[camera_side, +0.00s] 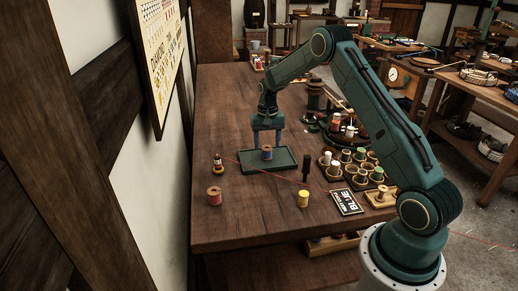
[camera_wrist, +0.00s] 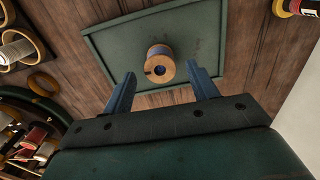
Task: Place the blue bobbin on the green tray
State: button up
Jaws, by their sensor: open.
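The blue bobbin (camera_side: 267,153), with wooden ends, stands upright on the green tray (camera_side: 252,167) in the side view. In the wrist view the bobbin (camera_wrist: 160,62) shows end-on, with the green tray (camera_wrist: 110,45) around it. My gripper (camera_side: 266,133) is just above and behind the bobbin in the side view. In the wrist view its two blue fingers (camera_wrist: 163,80) are spread apart with nothing between their tips, and the bobbin is beyond them. Whether a fingertip touches the bobbin cannot be told.
A red bobbin (camera_side: 214,196) and a yellow bobbin (camera_side: 303,199) stand in front of the tray. A card reading BLUE (camera_side: 346,202) and several spools on holders are at right. A red thread (camera_side: 310,184) crosses the table.

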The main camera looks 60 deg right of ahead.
notch_tip(320, 180, up, 8)
dwell(0.4)
jog(key=shift+r, duration=0.1)
dwell(0.4)
jog(key=s+a+r+n+t, duration=0.1)
jog(key=s+a+r+n, duration=0.1)
jog(key=s+a+r, duration=0.55)
jog(key=s+a+r+n+t, duration=0.2)
jog(key=s+a+r, duration=0.2)
jog(key=a+r, duration=0.5)
jog(key=s+a+n+t, duration=0.1)
jog(key=s+a, duration=0.3)
jog(key=s, duration=0.6)
jog(key=s+a+n+t, duration=0.1)
jog(key=s+a+n, duration=0.3)
jog(key=s, duration=0.6)
jog(key=shift+s+a+r+t, duration=0.25)
jog(key=shift+a+r+t, duration=0.05)
jog(key=shift+r, duration=0.1)
